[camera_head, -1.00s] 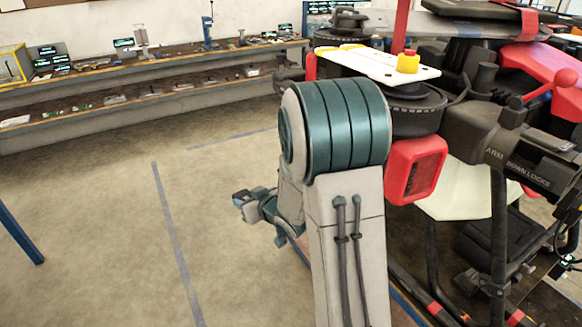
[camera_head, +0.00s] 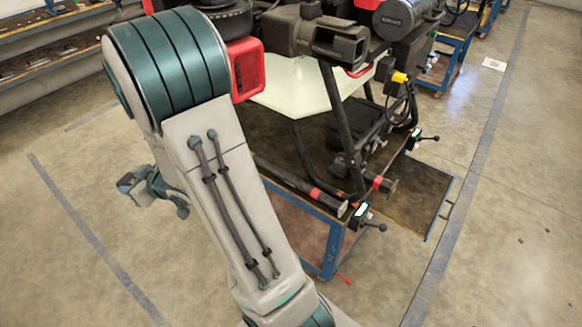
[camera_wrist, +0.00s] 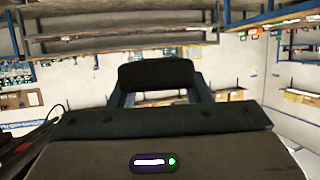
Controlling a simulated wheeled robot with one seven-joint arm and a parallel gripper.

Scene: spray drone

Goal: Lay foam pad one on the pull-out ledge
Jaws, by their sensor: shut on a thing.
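In the wrist view my gripper (camera_wrist: 157,92) is shut on a dark, block-like thing (camera_wrist: 157,73), which I take to be foam pad one. The gripper's dark body hides its near side, and no label shows on it. In the head view my arm hangs left of the drone cart, and its wrist end (camera_head: 150,187) is low over the floor; the pad cannot be made out there. A flat brown panel with a blue edge, seemingly the pull-out ledge (camera_head: 425,185), sticks out at the cart's right side. Its visible top looks bare. My gripper is well apart from it.
The large drone (camera_head: 320,35), with black legs and a red lamp (camera_head: 246,70), stands on the blue-framed cart (camera_head: 328,250) beside my arm. Black-handled clamps (camera_head: 365,217) stick out from the cart's edge. Open floor (camera_head: 500,255) lies right and in front. Shelves (camera_head: 60,50) stand at the far left.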

